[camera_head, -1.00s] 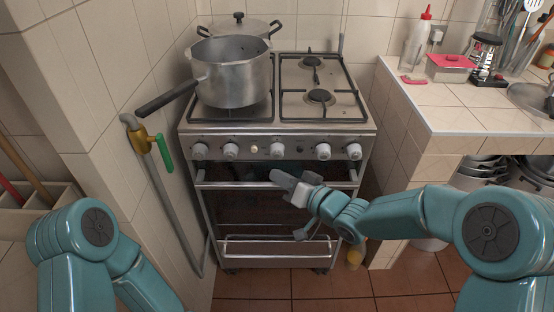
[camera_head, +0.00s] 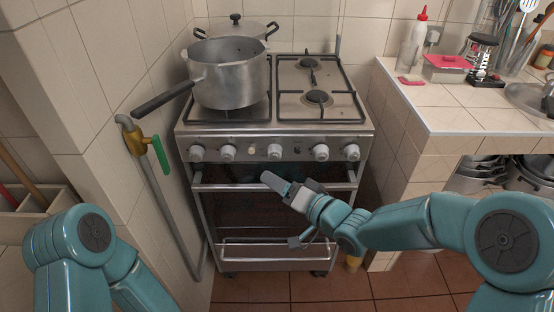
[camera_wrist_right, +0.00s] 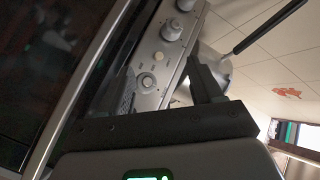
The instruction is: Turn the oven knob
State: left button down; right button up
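The stove's front panel has a row of grey-white oven knobs. The middle knob (camera_head: 275,151) sits just right of a small pale button (camera_head: 251,149). My right gripper (camera_head: 273,183) is below the panel, in front of the dark oven door, with its tips under the middle knob and apart from it. In the right wrist view the two dark fingers (camera_wrist_right: 164,85) are spread with nothing held. A knob beside the pale button (camera_wrist_right: 147,80) shows beyond, between the fingers. My left gripper is out of view; only part of that arm shows.
A large pot (camera_head: 231,73) with a long handle (camera_head: 162,98) sits on the left burners. The oven door handle bar (camera_head: 225,187) runs just below the knobs. A pipe with a green valve lever (camera_head: 161,155) is at left; a tiled counter (camera_head: 455,105) stands at right.

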jog(key=m, duration=0.3)
jog(key=m+t+h+b, duration=0.3)
jog(key=m+t+b, duration=0.3)
jog(key=m+b, duration=1.25)
send_near(278, 158)
jog(key=w+a+n+b, duration=0.1)
jog(key=w, duration=0.1)
jog(key=w+a+r+n+b, duration=0.1)
jog(key=w, duration=0.2)
jog(key=w+a+n+b, duration=0.1)
jog(key=w+a, duration=0.1)
jog(key=w, duration=0.1)
jog(key=shift+r+n+b, duration=0.35)
jog(key=shift+b, duration=0.05)
